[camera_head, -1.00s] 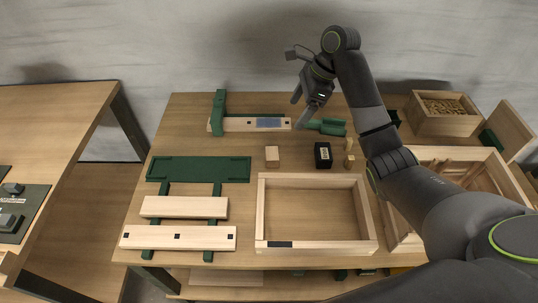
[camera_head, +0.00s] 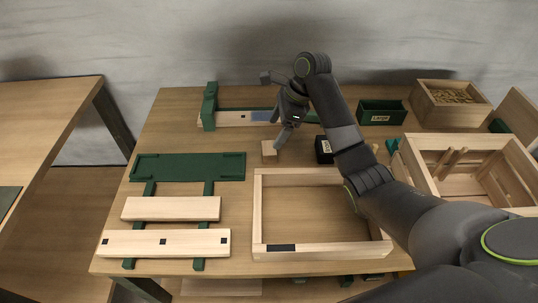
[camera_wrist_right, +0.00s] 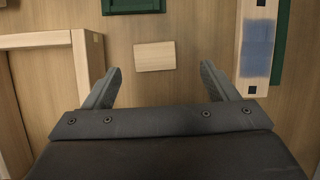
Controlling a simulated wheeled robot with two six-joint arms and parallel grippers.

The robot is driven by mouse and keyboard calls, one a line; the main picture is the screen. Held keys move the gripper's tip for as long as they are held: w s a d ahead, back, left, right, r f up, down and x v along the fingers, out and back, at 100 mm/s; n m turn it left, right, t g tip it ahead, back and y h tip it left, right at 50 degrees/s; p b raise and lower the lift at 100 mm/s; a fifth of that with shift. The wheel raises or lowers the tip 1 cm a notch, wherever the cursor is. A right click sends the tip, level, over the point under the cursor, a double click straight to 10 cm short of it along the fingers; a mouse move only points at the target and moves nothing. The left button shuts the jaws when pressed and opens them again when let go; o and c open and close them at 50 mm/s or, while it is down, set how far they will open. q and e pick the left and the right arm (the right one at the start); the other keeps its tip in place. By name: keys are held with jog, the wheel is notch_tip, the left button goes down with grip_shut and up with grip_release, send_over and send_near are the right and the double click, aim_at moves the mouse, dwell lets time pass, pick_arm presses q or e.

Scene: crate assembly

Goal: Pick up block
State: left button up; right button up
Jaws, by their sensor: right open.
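The block is a small pale wooden piece (camera_head: 269,152) on the table, behind the open crate frame. In the right wrist view the block (camera_wrist_right: 154,56) lies ahead of the fingertips, roughly between their lines. My right gripper (camera_head: 279,138) is open and empty, above and just beside the block in the head view. In the right wrist view its two fingers (camera_wrist_right: 160,78) stand wide apart, with nothing between them. My left gripper is not in view.
The crate frame (camera_head: 258,215) stands in front of the block. A black box (camera_head: 324,150) is to its right. A plank with a blue patch (camera_head: 235,118) lies behind in a green fixture. A green tray (camera_head: 190,167) and loose planks (camera_head: 170,208) lie left.

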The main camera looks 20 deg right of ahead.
aim_at(269, 147)
jog(key=shift+x, duration=1.25)
jog(key=x, duration=0.3)
jog(key=s+b+x, duration=0.1)
jog(key=shift+f, duration=0.45)
jog(key=shift+a+f, duration=0.1)
jog(key=shift+f, duration=0.1)
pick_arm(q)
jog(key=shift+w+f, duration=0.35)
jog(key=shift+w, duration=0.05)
pick_arm(e)
jog(key=shift+r, duration=0.1)
jog(key=c, duration=1.1)
jog(key=shift+o, duration=0.2)
jog(key=shift+w, duration=0.1)
